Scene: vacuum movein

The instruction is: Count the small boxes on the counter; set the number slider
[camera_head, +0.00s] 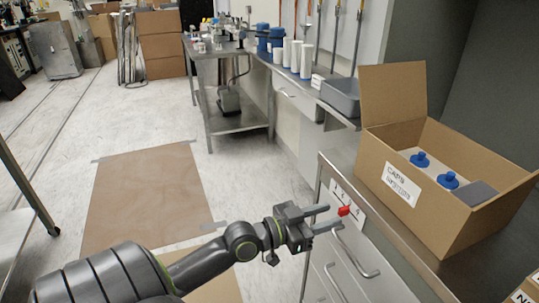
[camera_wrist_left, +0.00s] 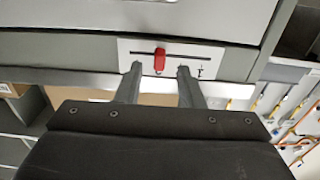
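The number slider is a white plate (camera_head: 357,197) on the cabinet front below the counter edge, with a red knob (camera_head: 344,211). In the left wrist view the plate (camera_wrist_left: 220,58) has a dark slot, and the knob (camera_wrist_left: 160,58) stands near its middle. My left gripper (camera_head: 334,217) is open, with its fingers to either side of the knob; contact cannot be told. Its fingertips also show in the left wrist view (camera_wrist_left: 159,72). An open cardboard box labelled CAPS (camera_head: 462,205) stands on the counter (camera_head: 340,163). Another box (camera_head: 524,292) is cut off at bottom right. My right gripper is out of view.
Drawer handles (camera_head: 355,254) stick out below the slider. A grey bin (camera_head: 343,96) and white cylinders (camera_head: 306,62) stand farther back on a bench. The floor at left is open, with a brown mat (camera_head: 145,190).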

